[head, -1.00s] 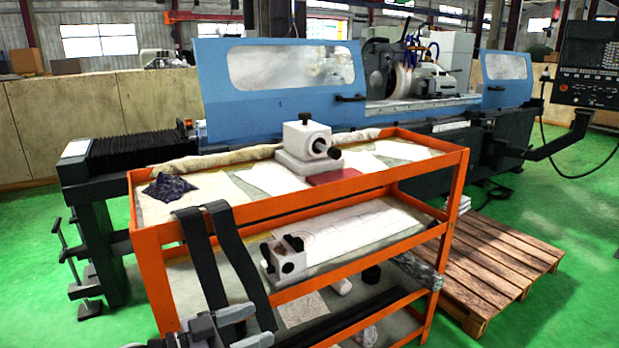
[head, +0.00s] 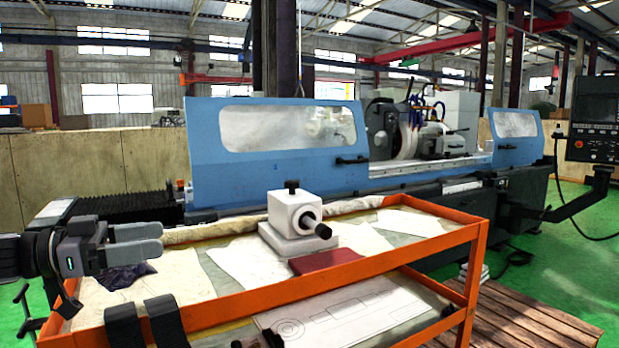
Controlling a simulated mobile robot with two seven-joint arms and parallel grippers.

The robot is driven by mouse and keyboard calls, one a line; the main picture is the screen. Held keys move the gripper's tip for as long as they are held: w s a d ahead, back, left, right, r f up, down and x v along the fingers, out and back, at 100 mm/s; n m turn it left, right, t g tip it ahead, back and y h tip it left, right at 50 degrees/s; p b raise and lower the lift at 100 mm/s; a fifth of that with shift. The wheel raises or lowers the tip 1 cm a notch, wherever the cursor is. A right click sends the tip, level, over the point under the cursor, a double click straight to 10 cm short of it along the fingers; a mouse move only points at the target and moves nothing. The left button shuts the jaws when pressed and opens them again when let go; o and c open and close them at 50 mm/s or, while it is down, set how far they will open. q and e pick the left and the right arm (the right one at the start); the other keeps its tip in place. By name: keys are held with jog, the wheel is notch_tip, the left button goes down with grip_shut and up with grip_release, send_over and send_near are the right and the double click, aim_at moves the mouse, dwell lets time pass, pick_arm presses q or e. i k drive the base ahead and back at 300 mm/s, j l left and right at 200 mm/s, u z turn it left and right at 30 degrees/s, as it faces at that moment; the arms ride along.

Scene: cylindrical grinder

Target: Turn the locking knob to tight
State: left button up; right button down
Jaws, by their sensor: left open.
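A white block-shaped fixture (head: 292,212) stands upright on a white base on the cart's top shelf. It has a small black knob (head: 292,185) on top and a larger black round knob (head: 308,220) on its front right face. I cannot tell which is the locking knob, or how tight it is. My left gripper (head: 150,240) is at the left, over the cart's left end near a dark cloth. Its two grey fingers point right toward the fixture, apart and empty, well short of it. My right gripper is not in view.
The orange cart (head: 390,265) carries papers, a dark red book (head: 326,261), a rolled cloth (head: 215,230) and a dark crumpled cloth (head: 125,277). Two black bands (head: 160,320) cross its near left edge. The blue grinder (head: 270,180) stands behind. A wooden pallet (head: 530,325) lies right.

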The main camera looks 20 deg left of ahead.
aim_at(292, 184)
jog(key=i, duration=1.4)
